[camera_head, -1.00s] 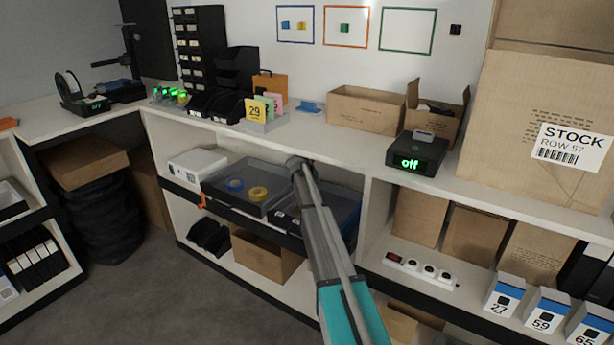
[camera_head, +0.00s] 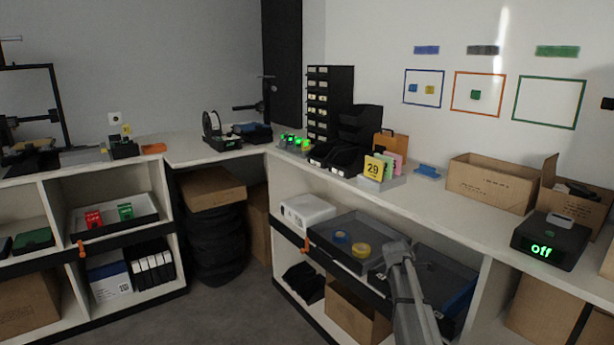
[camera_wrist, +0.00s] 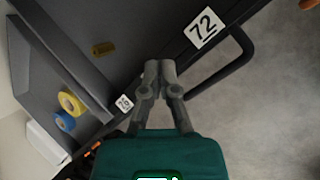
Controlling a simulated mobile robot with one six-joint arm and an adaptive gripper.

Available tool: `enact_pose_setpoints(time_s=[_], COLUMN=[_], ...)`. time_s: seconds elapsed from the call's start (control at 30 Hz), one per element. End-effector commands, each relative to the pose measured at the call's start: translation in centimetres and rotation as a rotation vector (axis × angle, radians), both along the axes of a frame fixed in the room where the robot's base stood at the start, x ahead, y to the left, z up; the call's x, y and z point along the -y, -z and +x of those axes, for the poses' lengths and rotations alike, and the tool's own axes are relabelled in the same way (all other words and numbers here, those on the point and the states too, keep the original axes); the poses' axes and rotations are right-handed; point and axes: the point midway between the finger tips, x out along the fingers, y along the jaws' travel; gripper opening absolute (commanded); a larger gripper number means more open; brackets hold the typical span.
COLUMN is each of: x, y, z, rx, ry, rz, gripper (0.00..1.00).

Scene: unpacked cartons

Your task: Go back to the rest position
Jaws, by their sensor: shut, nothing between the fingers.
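My gripper (camera_wrist: 160,72) is shut and empty in the wrist view, its two grey fingertips together. It hangs in front of a dark shelf edge that carries a white label 72 (camera_wrist: 203,27) and a smaller label (camera_wrist: 124,103). In the head view my arm reaches up from the bottom right. Its end covers part of the grey trays on the middle shelf, and the fingers are too small to make out there.
The worktop (camera_head: 420,200) above holds open cartons (camera_head: 491,184), a dark box reading "off" (camera_head: 550,240) and numbered cards (camera_head: 374,168). A white box (camera_head: 307,211) stands left of the tray. Open floor (camera_head: 235,310) lies between the shelf units.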

Motion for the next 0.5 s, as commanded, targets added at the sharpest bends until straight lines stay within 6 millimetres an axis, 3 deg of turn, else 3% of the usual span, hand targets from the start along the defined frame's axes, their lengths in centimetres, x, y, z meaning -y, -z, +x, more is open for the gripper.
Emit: enact_pose_setpoints(time_s=[0.03, 0.5], x=[-1.1, -9.3], y=[0.2, 1.8], z=[-2.1, -15.9], rx=[0.011, 0.064], ry=[0.054, 0.652], rz=[0.037, 0.362], gripper=[0.00, 0.00])
